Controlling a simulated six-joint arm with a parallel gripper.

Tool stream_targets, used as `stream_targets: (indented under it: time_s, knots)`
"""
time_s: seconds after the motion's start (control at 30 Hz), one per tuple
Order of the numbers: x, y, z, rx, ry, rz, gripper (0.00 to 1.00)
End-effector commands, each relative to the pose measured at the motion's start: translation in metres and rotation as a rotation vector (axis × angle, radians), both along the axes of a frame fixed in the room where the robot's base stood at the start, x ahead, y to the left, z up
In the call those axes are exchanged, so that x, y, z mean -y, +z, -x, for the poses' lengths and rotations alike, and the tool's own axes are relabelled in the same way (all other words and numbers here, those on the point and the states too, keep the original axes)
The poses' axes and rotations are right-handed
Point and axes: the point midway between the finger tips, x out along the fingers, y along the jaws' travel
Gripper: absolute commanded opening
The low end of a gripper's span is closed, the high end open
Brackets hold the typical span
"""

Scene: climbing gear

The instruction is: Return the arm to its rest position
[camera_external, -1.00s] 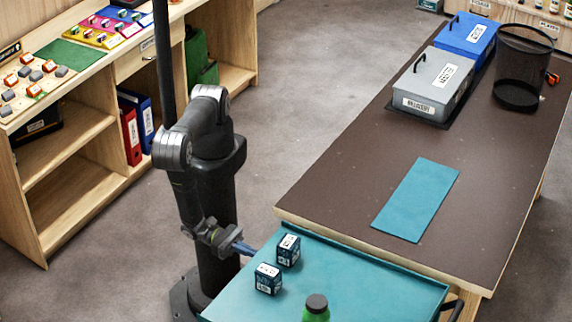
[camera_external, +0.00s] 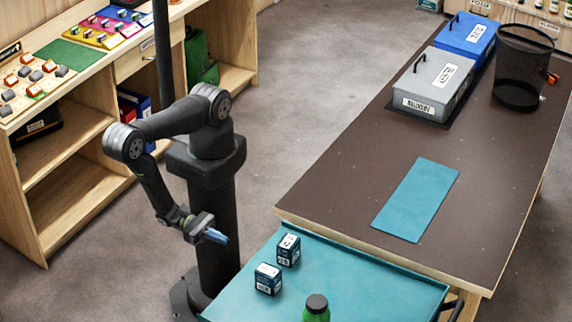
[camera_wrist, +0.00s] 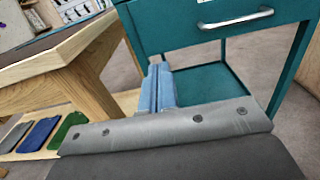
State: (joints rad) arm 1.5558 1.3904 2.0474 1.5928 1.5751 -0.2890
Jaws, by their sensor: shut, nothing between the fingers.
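My gripper (camera_external: 216,237) hangs beside my column in the external view, left of the teal cart top and clear of it. Its blue fingers are closed together with nothing between them. In the wrist view the closed blue fingers (camera_wrist: 157,88) point toward a teal drawer cabinet (camera_wrist: 180,25) with a silver handle. My arm is bent, with its elbow raised to the left and the forearm hanging down.
Two dark labelled boxes (camera_external: 288,250) (camera_external: 268,279) and a green bottle (camera_external: 316,309) stand on the teal cart top (camera_external: 360,275). The brown table (camera_external: 330,180) holds a blue mat (camera_external: 416,199), a grey case (camera_external: 433,85) and a mesh bin (camera_external: 522,70). Wooden shelves (camera_external: 75,190) stand at left.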

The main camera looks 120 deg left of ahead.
Motion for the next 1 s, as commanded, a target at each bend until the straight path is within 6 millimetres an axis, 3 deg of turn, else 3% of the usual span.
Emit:
stream_targets:
  time_s: [0.47,1.0]
  knots:
    - [0.000,0.000,-0.004,0.000,0.002,-0.001,0.00]
    - [-0.001,0.000,-0.058,-0.001,0.005,0.000,0.00]
